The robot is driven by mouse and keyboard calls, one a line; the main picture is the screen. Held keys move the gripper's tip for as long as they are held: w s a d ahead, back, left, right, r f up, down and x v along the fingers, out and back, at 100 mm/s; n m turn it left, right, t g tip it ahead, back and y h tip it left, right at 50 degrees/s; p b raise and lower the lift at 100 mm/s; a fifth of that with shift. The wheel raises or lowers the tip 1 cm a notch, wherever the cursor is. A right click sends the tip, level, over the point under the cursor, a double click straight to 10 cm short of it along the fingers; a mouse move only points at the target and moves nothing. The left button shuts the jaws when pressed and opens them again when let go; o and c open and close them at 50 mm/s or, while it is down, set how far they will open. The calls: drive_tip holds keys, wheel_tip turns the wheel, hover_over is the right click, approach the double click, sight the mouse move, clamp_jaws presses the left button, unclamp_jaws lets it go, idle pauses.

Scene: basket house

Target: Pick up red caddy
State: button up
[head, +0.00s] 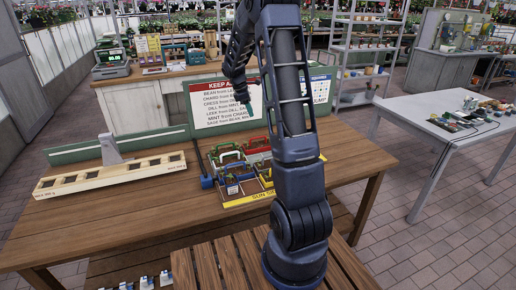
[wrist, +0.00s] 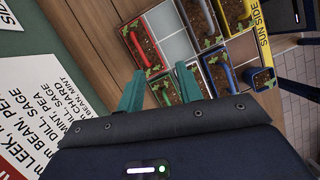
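The red caddy (head: 257,143) stands at the back right of a grid of planter caddies on the wooden table. In the wrist view a red handle (wrist: 137,48) shows over a soil-filled caddy, beyond the fingertips. My gripper (wrist: 158,80) has two teal fingers spread apart with nothing held between them. In the head view my gripper (head: 247,110) hangs above and behind the caddies, in front of the sign board, clear of the red caddy. My arm hides part of the right side of the grid.
A green caddy (head: 225,154) stands left of the red one. A blue caddy (head: 230,188) and a yellow sun-side strip (head: 262,196) lie nearer. The sign board (head: 218,103) stands close behind. A long wooden rack (head: 110,175) is at left.

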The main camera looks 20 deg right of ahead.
drive_tip(key=w+d+f+n+g, duration=0.1)
drive_tip(key=w+d+f+n, duration=0.15)
drive_tip(key=w+f, duration=0.55)
approach(258, 143)
drive_tip(key=shift+n+h, duration=0.4)
drive_tip(key=shift+n, duration=0.05)
drive_tip(key=shift+s+d+f, duration=0.5)
drive_tip(key=shift+s+f, duration=0.1)
drive_tip(key=shift+f, duration=0.2)
drive_tip(key=shift+s+d+f, duration=0.45)
drive_tip(key=shift+s+f, duration=0.1)
drive_tip(key=shift+f, duration=0.3)
drive_tip(key=shift+s+d+f, duration=0.5)
drive_tip(key=shift+s+f, duration=0.1)
drive_tip(key=shift+f, duration=0.2)
clamp_jaws()
